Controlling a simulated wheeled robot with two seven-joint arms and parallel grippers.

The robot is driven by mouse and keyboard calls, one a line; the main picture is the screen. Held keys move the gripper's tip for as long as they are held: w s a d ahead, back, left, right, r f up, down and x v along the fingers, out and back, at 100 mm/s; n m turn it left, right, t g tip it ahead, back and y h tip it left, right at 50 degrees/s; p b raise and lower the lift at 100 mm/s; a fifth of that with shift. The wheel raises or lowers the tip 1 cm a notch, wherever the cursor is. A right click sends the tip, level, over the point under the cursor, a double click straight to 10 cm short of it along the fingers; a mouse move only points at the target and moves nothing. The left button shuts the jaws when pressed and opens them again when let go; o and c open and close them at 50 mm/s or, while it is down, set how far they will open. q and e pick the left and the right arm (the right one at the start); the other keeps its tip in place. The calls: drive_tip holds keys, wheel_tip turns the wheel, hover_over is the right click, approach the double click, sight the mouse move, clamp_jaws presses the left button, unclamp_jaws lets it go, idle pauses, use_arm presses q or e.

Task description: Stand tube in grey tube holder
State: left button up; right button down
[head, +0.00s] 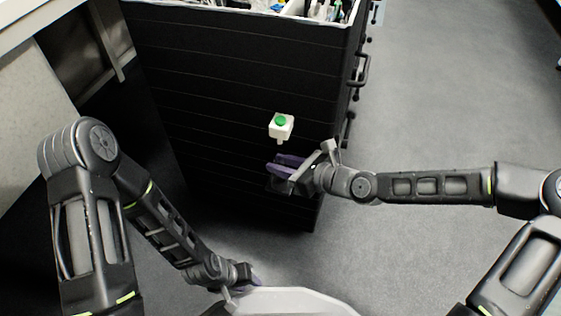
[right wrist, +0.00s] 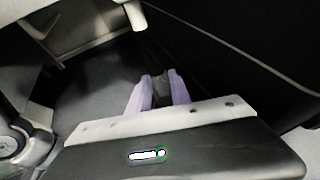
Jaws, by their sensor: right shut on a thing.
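My right gripper (head: 280,165) is in front of the black drawer cabinet. Its two purple fingers also show in the right wrist view (right wrist: 157,88), a little apart, shut on a small dark grey thing (right wrist: 158,84). That thing is too dim to identify as the tube. My left gripper (head: 250,277) is low in the head view, partly hidden behind a pale curved edge; its opening cannot be made out. I cannot make out the grey tube holder in either view.
A white block with a green round top (head: 281,126) and a short stem is just above my right gripper. The black cabinet (head: 240,75) stands close behind, with an open white-rimmed top of mixed items and handles on its right side. Grey floor (head: 450,90) is clear to the right.

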drive_tip(key=shift+f, duration=0.1)
drive_tip(key=c, duration=1.2)
unclamp_jaws()
drive_tip(key=shift+c, duration=0.2)
drive_tip(key=shift+o, duration=0.7)
drive_tip(key=shift+w, duration=0.1)
drive_tip(key=shift+d, duration=0.1)
